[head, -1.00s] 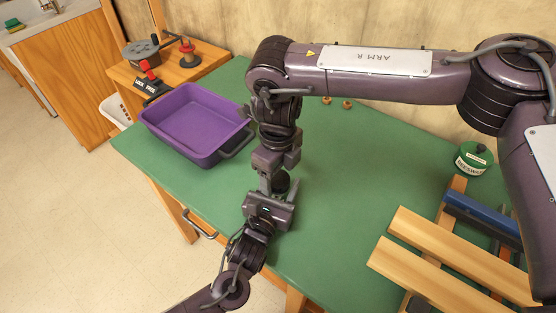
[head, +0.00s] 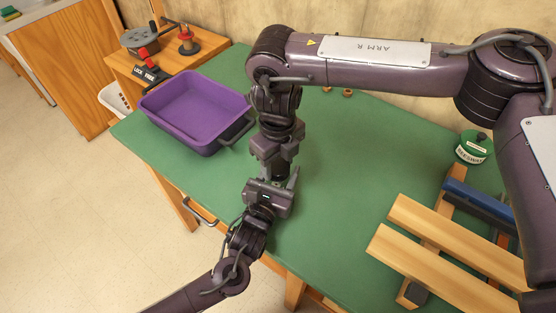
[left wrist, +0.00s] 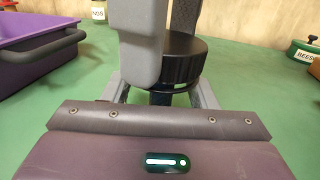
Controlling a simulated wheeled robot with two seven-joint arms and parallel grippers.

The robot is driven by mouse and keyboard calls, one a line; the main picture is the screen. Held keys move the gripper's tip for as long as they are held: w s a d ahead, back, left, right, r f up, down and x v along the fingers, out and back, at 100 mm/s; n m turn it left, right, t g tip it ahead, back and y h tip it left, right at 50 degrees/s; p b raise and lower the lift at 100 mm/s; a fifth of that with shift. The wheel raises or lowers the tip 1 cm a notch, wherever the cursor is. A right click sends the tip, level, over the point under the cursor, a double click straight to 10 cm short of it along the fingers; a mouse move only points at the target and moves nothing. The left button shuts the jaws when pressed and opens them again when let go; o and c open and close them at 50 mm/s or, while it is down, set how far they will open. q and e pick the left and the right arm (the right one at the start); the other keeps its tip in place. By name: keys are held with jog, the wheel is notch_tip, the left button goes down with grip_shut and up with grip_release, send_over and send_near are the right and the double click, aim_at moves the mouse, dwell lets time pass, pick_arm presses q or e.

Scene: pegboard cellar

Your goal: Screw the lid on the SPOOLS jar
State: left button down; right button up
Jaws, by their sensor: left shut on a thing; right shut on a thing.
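The jar stands between my two grippers, mostly hidden; only a dark sliver of it (left wrist: 160,98) shows under its lid in the left wrist view. The black ribbed lid (left wrist: 185,58) sits at the jar's top; I cannot tell how tightly it is seated. My left gripper (head: 278,186) is shut around the jar from the front, and its grey fingers flank the jar in the left wrist view (left wrist: 160,94). My right gripper (head: 279,160) points down from above and is shut on the lid, with a grey finger close before it. No SPOOLS label is readable.
A purple bin (head: 154,113) stands left on the green bench (head: 335,190). A green BEESWAX tin (head: 474,147) and wooden slats (head: 455,240) lie right. A side stand (head: 207,42) with a LOCK/FREE device (head: 147,74) is behind the bin.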

jog(key=m, duration=0.4)
jog(key=shift+m, duration=0.4)
jog(key=m, duration=0.4)
jog(key=shift+m, duration=0.3)
jog(key=m, duration=0.8)
jog(key=shift+m, duration=0.3)
jog(key=m, duration=0.8)
jog(key=shift+w+m, duration=0.1)
jog(key=shift+m, duration=0.3)
jog(key=m, duration=0.6)
jog(key=shift+m, duration=0.4)
jog(key=o, duration=1.1)
jog(key=shift+f, duration=0.1)
